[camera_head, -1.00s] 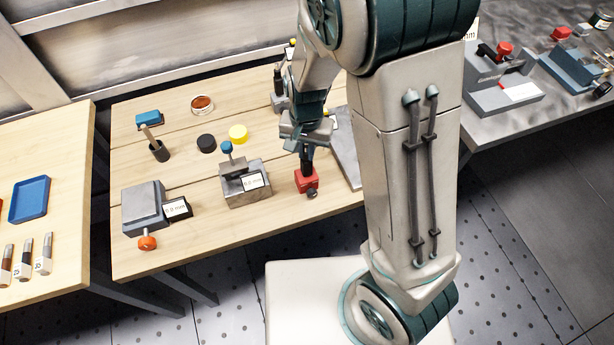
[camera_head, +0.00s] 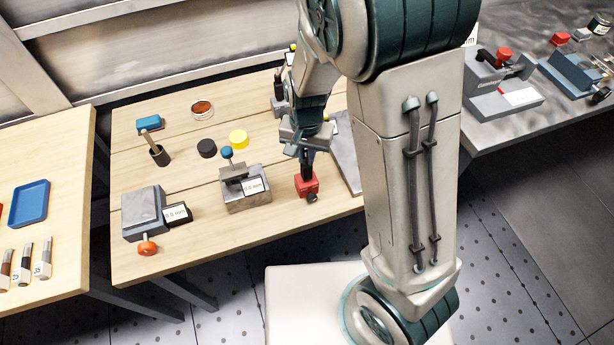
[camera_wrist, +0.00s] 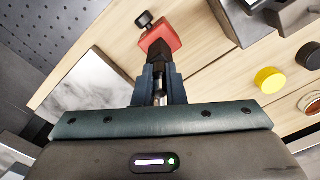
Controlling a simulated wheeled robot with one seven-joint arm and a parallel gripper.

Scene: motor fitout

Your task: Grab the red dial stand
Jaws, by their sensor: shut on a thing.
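The red dial stand shows a red block base (camera_head: 307,184) with a dark knob at its front and a dark post rising from it. It stands on the wooden table near the front edge. My gripper (camera_head: 306,152) is above the base, pointing down, shut on the dark post. In the wrist view the red base (camera_wrist: 160,37) lies just beyond the fingertips, and my gripper (camera_wrist: 160,84) closes around the post. The upper part of the post is hidden between the fingers.
A grey block gauge with a blue knob (camera_head: 247,197) stands left of the red stand. A grey plate (camera_head: 344,150) lies close on the right. Black (camera_head: 206,148) and yellow (camera_head: 238,139) discs lie behind. Bare wood (camera_head: 220,235) shows along the front.

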